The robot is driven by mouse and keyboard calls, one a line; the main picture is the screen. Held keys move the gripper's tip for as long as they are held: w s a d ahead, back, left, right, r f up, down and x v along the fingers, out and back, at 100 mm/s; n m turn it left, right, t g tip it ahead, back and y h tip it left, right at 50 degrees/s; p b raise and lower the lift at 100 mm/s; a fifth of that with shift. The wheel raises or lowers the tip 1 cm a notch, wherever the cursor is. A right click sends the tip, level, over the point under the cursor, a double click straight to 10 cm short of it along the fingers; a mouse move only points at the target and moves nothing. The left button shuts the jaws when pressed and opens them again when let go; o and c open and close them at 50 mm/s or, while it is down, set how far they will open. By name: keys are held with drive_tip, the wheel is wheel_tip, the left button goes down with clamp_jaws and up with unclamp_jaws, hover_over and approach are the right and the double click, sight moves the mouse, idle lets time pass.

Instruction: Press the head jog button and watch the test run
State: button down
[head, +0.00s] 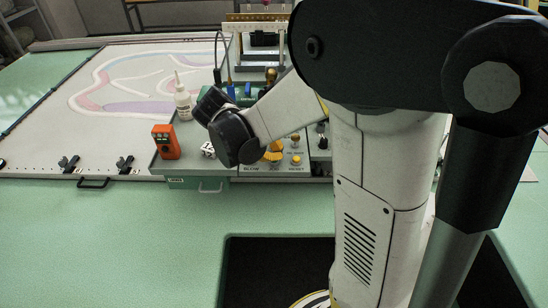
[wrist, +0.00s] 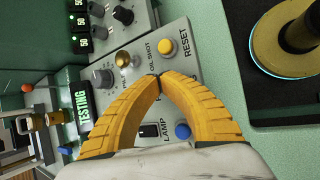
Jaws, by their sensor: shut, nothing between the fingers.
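My gripper (head: 274,155) is over the grey control panel (head: 240,165) in the head view, its yellow fingers by the label reading JOG. In the wrist view the fingertips of my gripper (wrist: 160,82) meet and hold nothing. They cover the panel between the yellow RESET button (wrist: 167,46) and a blue button (wrist: 183,131). The jog button itself is hidden behind the fingers, so contact with it cannot be told. A lit green display (wrist: 82,105) on the panel reads TESTING.
A brass knob (wrist: 123,60) and a black switch (wrist: 149,131) are close to the fingers. In the head view an orange device (head: 165,142) and a white bottle (head: 183,100) stand left of my gripper. The tufting frame (head: 258,45) rises behind.

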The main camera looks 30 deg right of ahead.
drive_tip(key=shift+r+p, duration=0.65)
drive_tip(key=shift+r, duration=0.25)
wheel_tip(320, 180, up, 5)
drive_tip(key=p, duration=0.3)
drive_tip(key=shift+p, duration=0.4)
idle(0.3)
drive_tip(key=s+a+f+m+t+y+b, duration=0.2)
drive_tip(key=s+a+m+t+y+b, duration=0.4)
drive_tip(key=s+a, duration=0.5)
drive_tip(key=a+m+y+b, duration=0.1)
drive_tip(key=a+m+b, duration=0.1)
drive_tip(key=a+m, duration=0.1)
drive_tip(key=shift+a+t, duration=0.25)
drive_tip(key=shift+t, duration=0.15)
drive_tip(key=shift+s+f, duration=0.1)
idle(4.0)
